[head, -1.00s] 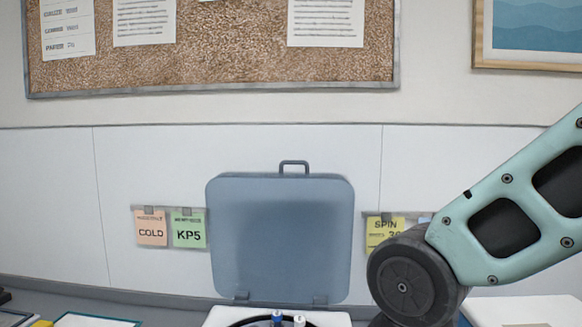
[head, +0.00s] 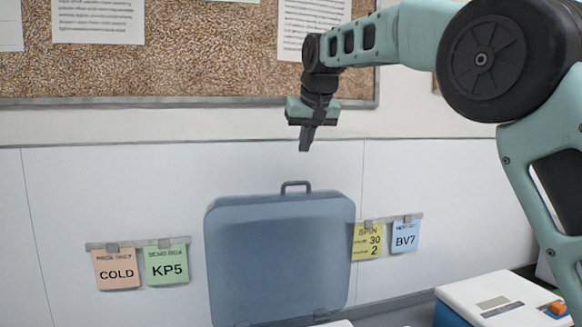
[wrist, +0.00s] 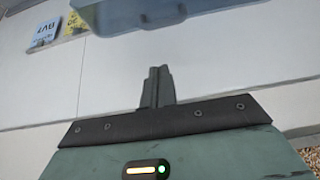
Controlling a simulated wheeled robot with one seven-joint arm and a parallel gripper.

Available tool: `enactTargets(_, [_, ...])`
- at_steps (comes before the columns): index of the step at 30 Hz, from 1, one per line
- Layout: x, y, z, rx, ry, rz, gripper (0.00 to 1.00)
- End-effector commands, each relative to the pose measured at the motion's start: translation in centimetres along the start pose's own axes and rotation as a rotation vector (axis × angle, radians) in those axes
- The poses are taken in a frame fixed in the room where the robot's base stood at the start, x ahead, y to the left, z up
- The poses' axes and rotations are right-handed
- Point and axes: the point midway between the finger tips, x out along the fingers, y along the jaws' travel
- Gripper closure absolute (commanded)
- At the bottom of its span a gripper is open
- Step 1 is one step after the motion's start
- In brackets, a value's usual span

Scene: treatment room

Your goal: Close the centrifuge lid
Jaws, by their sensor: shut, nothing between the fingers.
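The centrifuge lid (head: 280,260) is a blue-grey panel standing upright, open, with a small loop handle (head: 296,187) on its top edge. Only a sliver of the white centrifuge body (head: 335,323) shows at the bottom of the head view. My gripper (head: 305,150) points down, shut and empty, above the lid's top edge and slightly right of the handle, apart from it. In the wrist view my gripper (wrist: 157,72) shows its fingers together, with part of the lid (wrist: 150,12) at the top.
A white and blue box (head: 500,300) with an orange button stands at the lower right. A cork board (head: 200,50) is above. The air around my gripper is clear.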

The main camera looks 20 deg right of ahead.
Motion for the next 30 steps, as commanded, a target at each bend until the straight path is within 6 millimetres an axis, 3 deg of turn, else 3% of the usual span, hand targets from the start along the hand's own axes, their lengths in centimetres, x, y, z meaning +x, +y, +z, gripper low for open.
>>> enactTargets(4, [-0.6,0.7,-1.3,0.01,0.021,0.021,1.0])
enactTargets(8, [0.4,0.7,-1.4,0.01,0.021,0.022,1.0])
enactTargets(22, [9.3,0.9,-1.6,0.01,0.019,0.022,1.0])
enactTargets(30, [8.1,0.7,1.2,0.009,0.023,0.02,1.0])
